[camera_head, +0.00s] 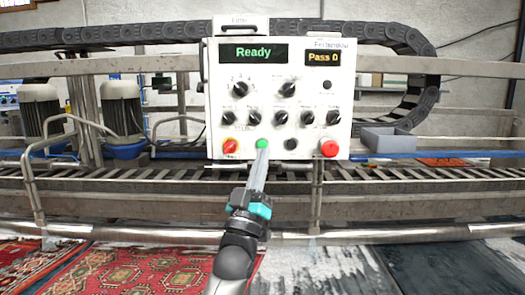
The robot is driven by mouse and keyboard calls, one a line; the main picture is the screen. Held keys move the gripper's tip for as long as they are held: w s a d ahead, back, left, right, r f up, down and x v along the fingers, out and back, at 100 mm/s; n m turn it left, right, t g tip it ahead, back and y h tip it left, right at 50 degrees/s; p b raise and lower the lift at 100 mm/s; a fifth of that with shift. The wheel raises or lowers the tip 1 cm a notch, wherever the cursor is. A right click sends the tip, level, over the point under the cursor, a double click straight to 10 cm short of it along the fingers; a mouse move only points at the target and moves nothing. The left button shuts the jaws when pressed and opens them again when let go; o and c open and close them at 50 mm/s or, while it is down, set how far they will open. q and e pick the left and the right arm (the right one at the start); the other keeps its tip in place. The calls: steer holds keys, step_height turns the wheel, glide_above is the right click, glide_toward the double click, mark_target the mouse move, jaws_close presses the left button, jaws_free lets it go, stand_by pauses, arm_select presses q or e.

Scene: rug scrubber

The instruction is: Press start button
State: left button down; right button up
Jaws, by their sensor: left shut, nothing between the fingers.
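A white control panel (220,100) faces me, with dark knobs and two displays. The left display (253,53) reads "Ready" and the right display (323,57) reads "Pass 0". The green button (262,143) is in the panel's bottom row, between an orange-red knob (230,146) and a black button (290,144). A large red button (329,148) is at the bottom right. My left gripper (262,152) is shut and empty, its tips just below the green button in the picture. I cannot tell whether they touch it. My right gripper is out of view.
A metal rail (400,233) and a slatted conveyor (420,178) run across below the panel. Patterned red rugs (130,270) lie at the lower left. Two motors (122,107) stand at the left, and a grey box (388,140) is right of the panel.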

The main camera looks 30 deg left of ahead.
mark_target(262, 144)
arm_select(q)
steer(key=shift+w+a+b, duration=0.35)
steer(key=shift+w+a, duration=0.2)
steer(key=shift+w, duration=0.35)
steer(key=shift+w+a+b, duration=0.35)
steer(key=shift+w+a, duration=0.2)
steer(key=shift+w, duration=0.35)
steer(key=shift+w+a, duration=0.1)
steer(key=shift+w, duration=0.05)
stand_by(0.6)
steer(key=shift+w+a, duration=0.15)
steer(key=shift+w, duration=0.1)
